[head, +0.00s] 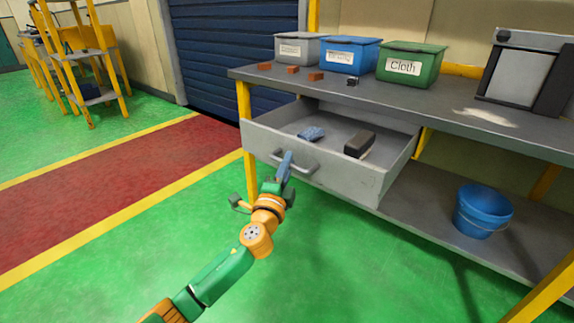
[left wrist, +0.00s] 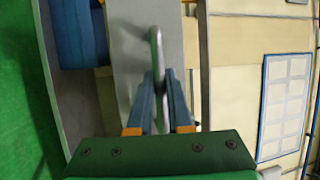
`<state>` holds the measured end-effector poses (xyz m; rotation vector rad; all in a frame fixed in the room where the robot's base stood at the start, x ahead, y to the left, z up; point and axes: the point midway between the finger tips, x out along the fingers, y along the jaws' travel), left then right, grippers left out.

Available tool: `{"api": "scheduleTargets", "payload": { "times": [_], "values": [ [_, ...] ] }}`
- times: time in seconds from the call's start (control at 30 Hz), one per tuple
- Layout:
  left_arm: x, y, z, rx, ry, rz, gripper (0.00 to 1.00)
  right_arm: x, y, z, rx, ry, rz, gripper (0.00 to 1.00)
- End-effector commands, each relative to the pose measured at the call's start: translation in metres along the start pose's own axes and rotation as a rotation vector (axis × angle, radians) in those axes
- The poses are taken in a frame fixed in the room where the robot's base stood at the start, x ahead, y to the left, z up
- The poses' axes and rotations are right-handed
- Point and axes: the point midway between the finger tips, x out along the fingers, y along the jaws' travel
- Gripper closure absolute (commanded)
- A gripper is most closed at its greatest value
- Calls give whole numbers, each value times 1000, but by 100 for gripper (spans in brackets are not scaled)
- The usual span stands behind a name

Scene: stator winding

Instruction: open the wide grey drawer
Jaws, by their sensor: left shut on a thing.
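The wide grey drawer (head: 310,165) stands pulled out from under the workbench top, its inside in plain view. It holds a blue cloth-like item (head: 311,134) and a dark block-like item (head: 359,144). My left gripper (head: 285,165) is at the drawer front and shut on the drawer's bar handle (head: 304,169). In the left wrist view the handle (left wrist: 156,50) runs between the two blue fingers (left wrist: 160,90). The fingers hide part of the handle in the head view. My right gripper is not in view.
The grey workbench (head: 460,122) carries grey, blue and green (head: 410,64) lidded bins, several small orange blocks and a dark framed panel (head: 519,75). A blue bucket (head: 482,211) stands on the lower shelf.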

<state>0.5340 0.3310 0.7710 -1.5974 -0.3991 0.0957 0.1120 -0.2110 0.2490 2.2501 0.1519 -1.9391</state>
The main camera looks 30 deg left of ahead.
Motion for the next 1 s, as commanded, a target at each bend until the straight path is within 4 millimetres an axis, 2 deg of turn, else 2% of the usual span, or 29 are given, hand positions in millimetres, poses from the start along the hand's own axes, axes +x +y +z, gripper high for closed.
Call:
{"api": "scheduleTargets", "payload": {
  "times": [0.37,0.4,0.5,0.83,1.0],
  "values": [
    [0,0,0,0,0,0,100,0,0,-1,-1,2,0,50],
    [0,0,0,0,0,0,77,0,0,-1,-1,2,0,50],
    [0,0,0,0,0,0,53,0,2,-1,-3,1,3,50],
    [-3,0,0,0,0,0,53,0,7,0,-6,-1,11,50],
    [-30,1,0,-2,1,3,53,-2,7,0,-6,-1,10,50]
  ]
}}
